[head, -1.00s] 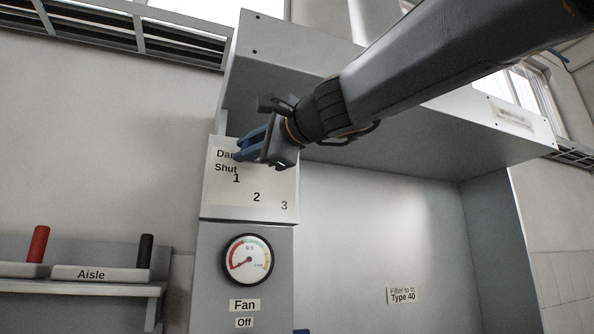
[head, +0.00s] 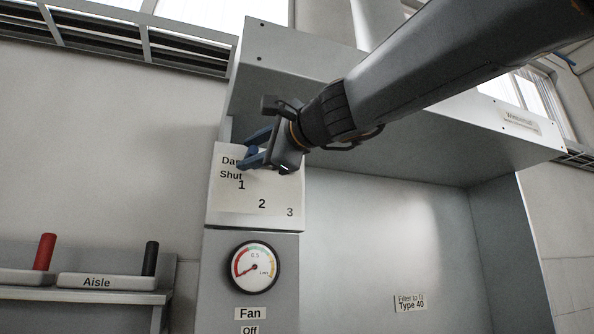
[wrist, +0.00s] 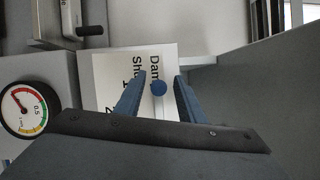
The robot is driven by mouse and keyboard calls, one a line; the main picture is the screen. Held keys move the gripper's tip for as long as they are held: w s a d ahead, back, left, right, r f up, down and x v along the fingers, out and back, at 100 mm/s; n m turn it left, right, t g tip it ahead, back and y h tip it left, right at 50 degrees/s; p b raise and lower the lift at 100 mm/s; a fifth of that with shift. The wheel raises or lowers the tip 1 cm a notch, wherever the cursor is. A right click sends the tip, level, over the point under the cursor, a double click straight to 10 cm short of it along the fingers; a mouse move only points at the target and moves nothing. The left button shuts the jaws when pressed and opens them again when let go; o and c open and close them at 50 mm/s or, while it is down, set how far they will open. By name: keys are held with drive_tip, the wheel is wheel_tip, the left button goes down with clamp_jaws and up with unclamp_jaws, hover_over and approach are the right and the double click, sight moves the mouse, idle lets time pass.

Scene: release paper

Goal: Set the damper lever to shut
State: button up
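The damper panel (head: 240,210) is a white plate marked "Shut", 1, 2 and 3, on the front of a grey cabinet. In the wrist view the same plate (wrist: 108,82) lies beyond my fingers. A round blue knob (wrist: 158,88), seemingly the damper lever's end, shows between the two blue fingers, with a gap on each side. My gripper (wrist: 160,76) is open around or just in front of the knob; the exact depth is unclear. In the head view my gripper (head: 250,151) is at the plate's top, near "Shut", and hides the lever.
A round gauge (head: 254,267) sits below the plate, above a "Fan" label (head: 250,314). A shelf (head: 90,297) with red and black handles stands at the left.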

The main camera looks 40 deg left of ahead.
drive_tip(key=s+d+b, duration=0.1)
drive_tip(key=d+b, duration=0.1)
drive_tip(key=d, duration=0.5)
drive_tip(key=shift+d+f+b, duration=0.3)
drive_tip(key=shift+f+b, duration=0.05)
drive_tip(key=shift+b, duration=0.05)
drive_tip(key=shift+s, duration=0.1)
